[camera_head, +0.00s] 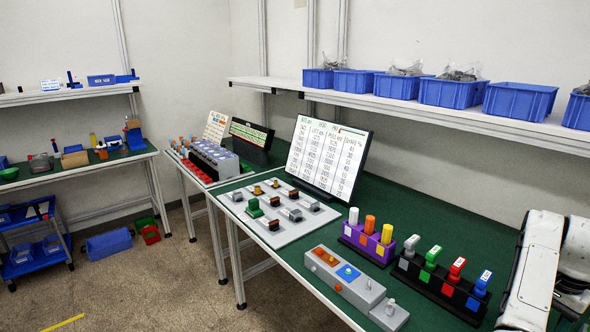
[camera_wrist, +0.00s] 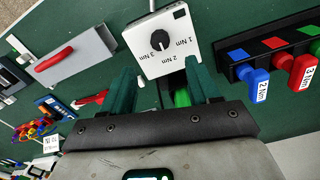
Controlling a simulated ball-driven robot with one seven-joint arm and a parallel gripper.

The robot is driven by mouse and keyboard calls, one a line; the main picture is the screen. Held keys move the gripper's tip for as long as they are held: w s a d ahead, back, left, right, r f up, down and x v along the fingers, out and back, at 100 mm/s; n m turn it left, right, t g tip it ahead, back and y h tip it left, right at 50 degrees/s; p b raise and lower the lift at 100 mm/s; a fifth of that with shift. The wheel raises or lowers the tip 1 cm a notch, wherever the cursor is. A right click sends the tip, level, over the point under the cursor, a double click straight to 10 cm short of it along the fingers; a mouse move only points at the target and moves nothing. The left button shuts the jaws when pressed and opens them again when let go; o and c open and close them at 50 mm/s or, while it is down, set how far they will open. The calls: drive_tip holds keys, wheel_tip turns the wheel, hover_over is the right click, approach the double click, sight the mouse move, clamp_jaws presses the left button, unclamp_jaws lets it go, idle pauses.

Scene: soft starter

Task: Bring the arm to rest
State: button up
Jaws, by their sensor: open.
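My gripper (camera_wrist: 160,78) is open in the wrist view, its two dark green fingers spread apart over the green bench top. A white box (camera_wrist: 160,42) with a black knob and 1, 2 and 3 Nm marks lies just ahead of the fingertips. A small bright green piece (camera_wrist: 182,97) shows between the fingers, partly hidden; I cannot tell whether it touches one. In the head view my white arm (camera_head: 538,268) stands at the right edge over the bench; its gripper end is out of that view.
A black rack (camera_head: 440,283) with several coloured-handled tools stands left of my arm; a purple rack (camera_head: 368,243) is beside it. The wrist view shows a grey tray (camera_wrist: 75,60) with a red handle. Blue bins (camera_head: 450,92) line the shelf above. Green bench top (camera_head: 450,230) behind the racks is bare.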

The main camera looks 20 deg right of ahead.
drive_tip(key=s+a+f+n+h+b, duration=0.1)
drive_tip(key=s+a+f+n+h, duration=0.2)
drive_tip(key=a+f, duration=0.55)
drive_tip(key=s+a+f+n+y, duration=0.1)
drive_tip(key=s+a+f+n, duration=0.2)
drive_tip(key=a, duration=0.6)
drive_tip(key=s+a+f+n+y+b, duration=0.1)
drive_tip(key=s+a+f+n, duration=0.3)
drive_tip(key=a, duration=0.4)
drive_tip(key=s+a+f+n+t+b, duration=0.1)
drive_tip(key=s+a+f+n, duration=0.2)
drive_tip(key=s+a+n, duration=0.2)
drive_tip(key=s+a, duration=0.2)
drive_tip(key=a, duration=0.2)
drive_tip(key=shift+s+a+f+y, duration=0.25)
drive_tip(key=shift+a+f+y, duration=0.05)
drive_tip(key=shift+a+y, duration=0.1)
